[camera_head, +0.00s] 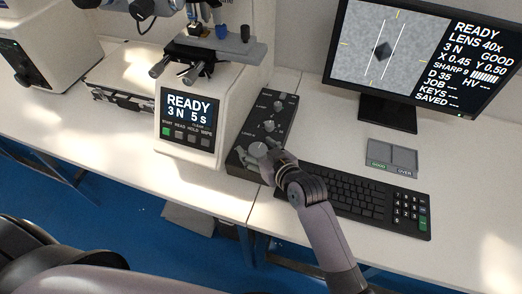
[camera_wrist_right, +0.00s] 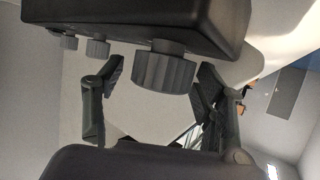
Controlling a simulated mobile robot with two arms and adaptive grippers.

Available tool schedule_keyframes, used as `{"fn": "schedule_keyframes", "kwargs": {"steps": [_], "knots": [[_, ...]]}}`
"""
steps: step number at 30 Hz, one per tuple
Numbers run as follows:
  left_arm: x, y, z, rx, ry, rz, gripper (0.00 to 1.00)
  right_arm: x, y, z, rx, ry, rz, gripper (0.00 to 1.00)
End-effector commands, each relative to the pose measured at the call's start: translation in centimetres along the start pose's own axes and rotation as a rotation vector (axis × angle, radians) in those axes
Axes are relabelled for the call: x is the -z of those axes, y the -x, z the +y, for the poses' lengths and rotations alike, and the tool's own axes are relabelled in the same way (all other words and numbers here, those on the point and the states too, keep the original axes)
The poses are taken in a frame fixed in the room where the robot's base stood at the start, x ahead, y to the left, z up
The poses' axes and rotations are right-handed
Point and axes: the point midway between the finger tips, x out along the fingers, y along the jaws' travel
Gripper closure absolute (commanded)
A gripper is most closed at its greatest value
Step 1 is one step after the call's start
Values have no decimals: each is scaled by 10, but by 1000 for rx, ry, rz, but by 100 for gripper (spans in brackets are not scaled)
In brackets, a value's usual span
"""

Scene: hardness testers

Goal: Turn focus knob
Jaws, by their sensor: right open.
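A black control box (camera_head: 240,160) with a row of knobs stands between the hardness tester (camera_head: 228,112) and the keyboard. Its large ribbed grey knob, which looks like the focus knob (camera_head: 256,149), is at the near end of the row. In the right wrist view this knob (camera_wrist_right: 165,72) sits between the two fingers, with a visible gap on each side. My right gripper (camera_head: 268,157) is open at the knob, partly hiding it in the head view. In the wrist view the right gripper's fingers (camera_wrist_right: 152,100) are apart. My left gripper is out of view.
Two smaller knobs (camera_head: 269,125) lie farther along the box. The keyboard (camera_head: 345,195) is close to the right of my right gripper. A monitor (camera_head: 425,50) reads READY, LENS 40x, GOOD, SHARP 9. A grey two-key pad (camera_head: 391,157) lies before it.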

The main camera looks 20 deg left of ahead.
Motion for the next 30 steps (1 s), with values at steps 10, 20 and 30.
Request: {"fn": "schedule_keyframes", "kwargs": {"steps": [10,20,30], "knots": [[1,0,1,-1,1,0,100,-2,46,0,-1,2,-1,36],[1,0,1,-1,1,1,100,-1,105,0,0,0,-1,36],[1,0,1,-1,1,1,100,0,120,0,0,0,-1,36]]}}
